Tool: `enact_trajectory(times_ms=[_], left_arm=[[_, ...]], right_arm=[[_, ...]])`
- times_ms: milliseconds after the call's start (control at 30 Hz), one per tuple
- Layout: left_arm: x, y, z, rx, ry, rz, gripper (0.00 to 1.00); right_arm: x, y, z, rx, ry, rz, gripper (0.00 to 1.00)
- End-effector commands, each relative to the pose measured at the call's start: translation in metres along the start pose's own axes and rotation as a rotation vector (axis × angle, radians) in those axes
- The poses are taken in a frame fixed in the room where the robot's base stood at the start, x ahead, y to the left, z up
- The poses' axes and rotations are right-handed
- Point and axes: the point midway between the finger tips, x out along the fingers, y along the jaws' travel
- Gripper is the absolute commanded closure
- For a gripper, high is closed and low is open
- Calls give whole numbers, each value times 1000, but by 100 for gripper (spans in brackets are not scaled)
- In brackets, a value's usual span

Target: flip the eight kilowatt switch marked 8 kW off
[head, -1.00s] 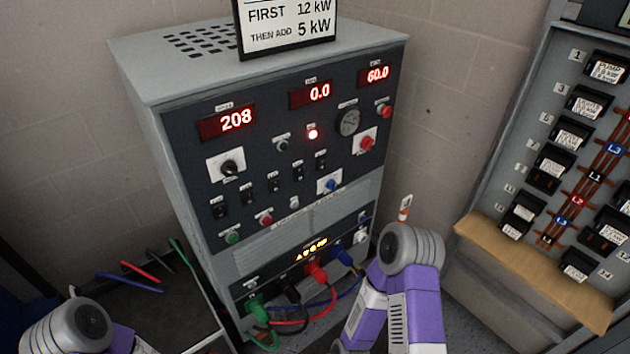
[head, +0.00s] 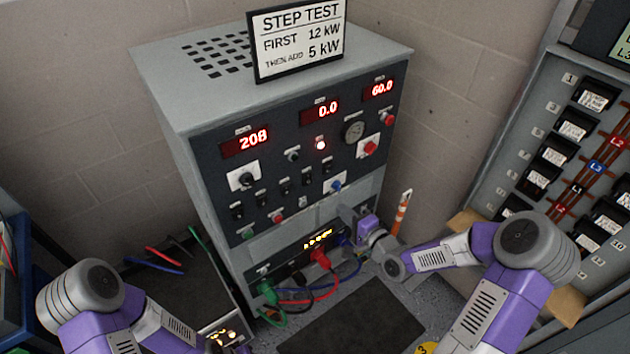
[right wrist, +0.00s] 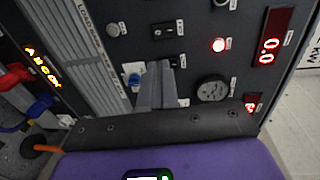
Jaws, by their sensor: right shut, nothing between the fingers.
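The load bank's dark front panel (head: 300,150) carries a slanting row of small black rocker switches (head: 285,187). Their labels are too small to read, so I cannot tell which is marked 8 kW. My right gripper (head: 350,215) is shut and empty, in front of the panel's lower right part, below the switch row. In the right wrist view the shut fingers (right wrist: 155,84) point at the panel beside a blue button (right wrist: 132,80). A black switch (right wrist: 168,30) shows above them. The fingers hide part of the panel; contact cannot be told. My left gripper is out of sight.
Red, green, black and blue plugs with cables (head: 318,262) sit low on the cabinet. An orange-and-white marker (head: 402,208) stands to the right. A breaker panel (head: 560,150) is at far right. A sign (head: 297,40) stands on top.

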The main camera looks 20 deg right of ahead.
Motion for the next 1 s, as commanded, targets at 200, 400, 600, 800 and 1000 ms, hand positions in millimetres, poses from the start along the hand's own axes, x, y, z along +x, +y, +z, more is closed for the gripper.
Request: enact_trajectory(times_ms=[200,400,600,800,1000], left_arm=[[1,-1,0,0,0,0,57],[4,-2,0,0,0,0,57],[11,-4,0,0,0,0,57],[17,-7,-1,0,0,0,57],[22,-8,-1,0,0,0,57]], right_arm=[[0,2,0,0,0,3,100],[13,3,1,-1,-2,3,100],[50,4,2,-1,-3,2,100],[94,4,2,0,-2,3,100],[125,4,1,-1,-1,4,100]])
